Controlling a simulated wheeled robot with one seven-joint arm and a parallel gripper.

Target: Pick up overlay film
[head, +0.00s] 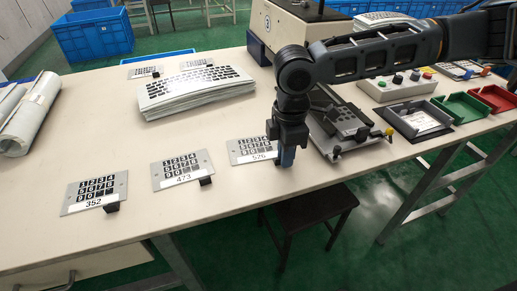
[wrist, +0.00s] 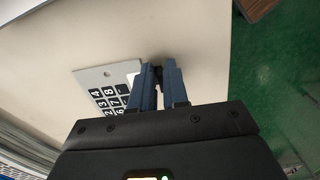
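The overlay films are thin grey plates with black keypad squares, white number labels and small black tabs. Film 352 (head: 97,193), film 473 (head: 182,170) and film 526 (head: 250,150) lie in a row along the table's front. My gripper (head: 284,158) points down at the right end of film 526, where its tab lies. In the wrist view, film 526 (wrist: 105,84) lies left of my two blue fingers (wrist: 160,74). The fingers are close together, with a dark tab showing at their tips. I cannot tell whether they press on it. The film looks flat on the table.
A stack of keyboard-patterned sheets (head: 195,92) lies behind the films. The table's front edge is close to my gripper.

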